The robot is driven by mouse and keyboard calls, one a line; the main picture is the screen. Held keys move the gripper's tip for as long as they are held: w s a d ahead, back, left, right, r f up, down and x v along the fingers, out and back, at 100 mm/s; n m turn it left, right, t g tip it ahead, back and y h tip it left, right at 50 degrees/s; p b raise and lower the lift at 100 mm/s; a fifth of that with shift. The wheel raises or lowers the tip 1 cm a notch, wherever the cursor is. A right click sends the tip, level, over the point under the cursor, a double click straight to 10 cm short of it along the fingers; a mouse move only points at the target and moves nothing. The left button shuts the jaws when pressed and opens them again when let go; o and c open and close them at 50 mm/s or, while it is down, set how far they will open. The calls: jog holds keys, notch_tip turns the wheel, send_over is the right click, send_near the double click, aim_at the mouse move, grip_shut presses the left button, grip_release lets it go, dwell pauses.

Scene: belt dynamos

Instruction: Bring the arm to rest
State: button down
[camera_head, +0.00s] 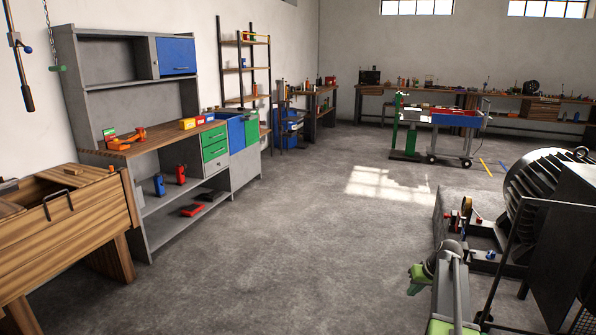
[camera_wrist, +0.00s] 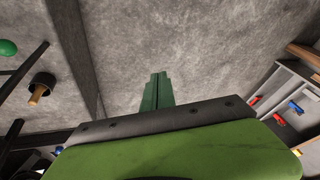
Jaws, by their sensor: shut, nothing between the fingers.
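My gripper shows in the wrist view, with its two green fingers (camera_wrist: 157,92) pressed together and nothing between them. They extend past a dark plate and a green housing, over bare grey floor. In the head view a grey and green part of my arm is at the lower right, in front of the dark motor; the fingertips cannot be made out there.
A large dark ribbed motor (camera_head: 540,190) stands at the right, close to my arm. A workbench with shelves (camera_head: 150,145) and a wooden bench (camera_head: 60,230) line the left. A wheeled cart (camera_head: 450,118) stands farther back. The middle floor (camera_head: 300,240) is clear.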

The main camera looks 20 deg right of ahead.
jog(key=w+a+n+g, duration=0.1)
jog(key=a+n, duration=0.1)
jog(key=a, duration=1.3)
jog(key=w+a+n+g, duration=0.1)
jog(key=w+a+n, duration=0.1)
jog(key=a, duration=1.3)
jog(key=s+a+f+n+g, duration=0.1)
jog(key=s+a, duration=0.3)
jog(key=a, duration=0.3)
jog(key=s+a+f+n, duration=0.1)
jog(key=s+a, duration=0.4)
jog(key=a, duration=0.3)
jog(key=s+d+m+g+h, duration=0.1)
jog(key=s+d+m+g, duration=0.15)
jog(key=s, duration=0.35)
notch_tip(320, 180, up, 21)
jog(key=w+t+p, duration=0.1)
jog(key=p, duration=2)
jog(key=shift+a+r, duration=0.2)
jog(key=shift+a, duration=0.1)
